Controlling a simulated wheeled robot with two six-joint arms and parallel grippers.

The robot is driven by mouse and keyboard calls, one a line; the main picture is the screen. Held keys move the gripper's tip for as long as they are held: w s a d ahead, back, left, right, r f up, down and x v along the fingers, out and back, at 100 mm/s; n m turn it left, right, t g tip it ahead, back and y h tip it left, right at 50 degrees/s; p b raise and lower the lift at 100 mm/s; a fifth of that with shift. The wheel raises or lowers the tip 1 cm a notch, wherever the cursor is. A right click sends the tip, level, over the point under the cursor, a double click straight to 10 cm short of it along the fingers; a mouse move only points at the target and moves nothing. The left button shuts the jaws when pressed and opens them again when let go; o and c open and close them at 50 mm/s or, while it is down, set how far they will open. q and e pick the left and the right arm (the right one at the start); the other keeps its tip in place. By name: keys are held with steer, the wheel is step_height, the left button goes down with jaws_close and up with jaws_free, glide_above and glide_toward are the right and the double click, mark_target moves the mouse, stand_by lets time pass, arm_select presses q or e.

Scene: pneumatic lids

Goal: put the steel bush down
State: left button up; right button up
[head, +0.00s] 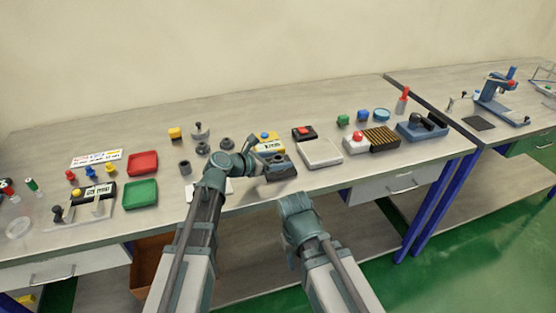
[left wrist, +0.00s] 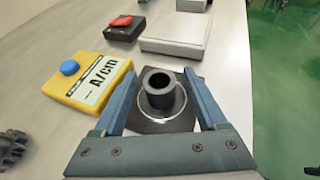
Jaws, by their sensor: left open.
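The steel bush (left wrist: 161,94) is a dark grey hollow cylinder, upright, in the middle of the left wrist view. It stands in a light ring on a dark block (left wrist: 150,126); the block also shows in the head view (head: 281,170). My left gripper (left wrist: 158,76) is open, with one blue finger on each side of the bush and a gap to it on both sides. In the head view my left gripper (head: 258,163) is over the block and the bush is hard to make out. My right arm ends low in the middle; its fingers do not show.
A yellow meter (left wrist: 88,82) marked A/cm lies just left of the left finger. A pale flat box (head: 320,153) and a black box with a red top (head: 304,133) stand beyond. Several grey round parts (head: 203,148) stand left of the arm.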

arm_select(q)
steer(key=shift+r, duration=0.2)
steer(key=p+v, duration=0.5)
steer(key=v, duration=0.7)
steer(key=shift+f, duration=0.1)
